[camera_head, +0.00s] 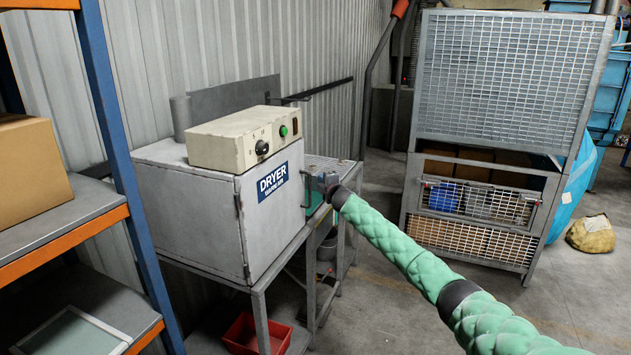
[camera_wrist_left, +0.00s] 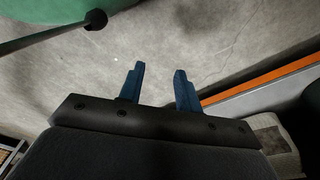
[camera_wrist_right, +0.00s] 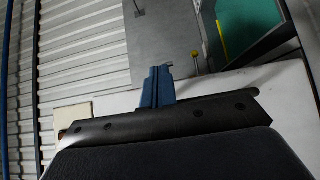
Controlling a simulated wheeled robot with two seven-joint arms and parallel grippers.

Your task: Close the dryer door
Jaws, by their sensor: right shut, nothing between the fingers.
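The dryer (camera_head: 185,210) is a pale metal box on a stand at left centre in the head view. Its door (camera_head: 275,225) carries a blue DRYER label and has hinges along its left edge. The door looks flush with the front or nearly so; a small gap at the far edge cannot be ruled out. A handle (camera_head: 305,188) stands out at its right edge. My right gripper (camera_head: 323,184) is beside the handle, shut and empty; its fingers (camera_wrist_right: 157,87) are together in the right wrist view. My left gripper (camera_wrist_left: 159,88) is open and empty above the floor, outside the head view.
A cream control box (camera_head: 235,138) sits on the dryer. A blue and orange shelf (camera_head: 110,110) stands close at left. A red bin (camera_head: 255,335) is below the dryer. A wire cage (camera_head: 500,85) stands at right, with open floor in front.

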